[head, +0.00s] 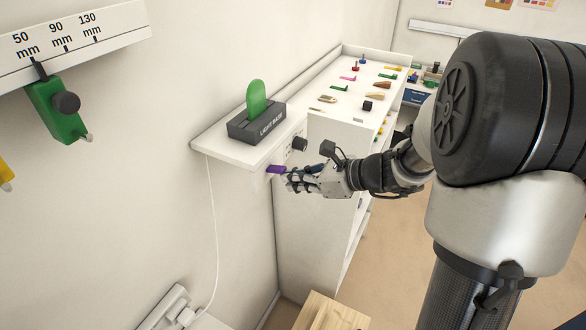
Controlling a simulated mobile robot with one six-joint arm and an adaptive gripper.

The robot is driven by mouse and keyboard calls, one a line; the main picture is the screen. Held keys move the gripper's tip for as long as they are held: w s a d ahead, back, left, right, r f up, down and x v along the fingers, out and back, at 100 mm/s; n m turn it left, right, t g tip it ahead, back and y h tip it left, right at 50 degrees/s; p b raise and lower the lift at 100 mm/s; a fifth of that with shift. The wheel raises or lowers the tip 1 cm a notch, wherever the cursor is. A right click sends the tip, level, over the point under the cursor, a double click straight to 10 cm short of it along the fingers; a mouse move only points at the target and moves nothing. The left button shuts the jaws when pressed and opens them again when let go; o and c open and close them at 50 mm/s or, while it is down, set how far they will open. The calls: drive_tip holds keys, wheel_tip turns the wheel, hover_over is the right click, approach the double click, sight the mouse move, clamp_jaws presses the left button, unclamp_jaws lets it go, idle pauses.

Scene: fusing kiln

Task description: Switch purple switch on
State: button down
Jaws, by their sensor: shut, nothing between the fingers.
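The purple switch (276,169) is a small purple piece at the front lower edge of the white wall shelf (210,146). My gripper (290,181) is shut and empty, with its fingertips close beside the switch, at its right and slightly below. I cannot tell whether the fingertips touch it. The switch's position, on or off, is too small to tell.
A dark light base (245,131) holding a green glass piece (257,98) stands on the shelf. A black knob (300,143) sits right of the switch. A white cabinet (325,122) with small coloured pieces stands behind. A white cord (213,220) hangs below the shelf.

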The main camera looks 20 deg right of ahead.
drive_tip(key=shift+f, duration=0.1)
drive_tip(key=shift+r+p, duration=0.35)
drive_tip(key=shift+r, duration=0.45)
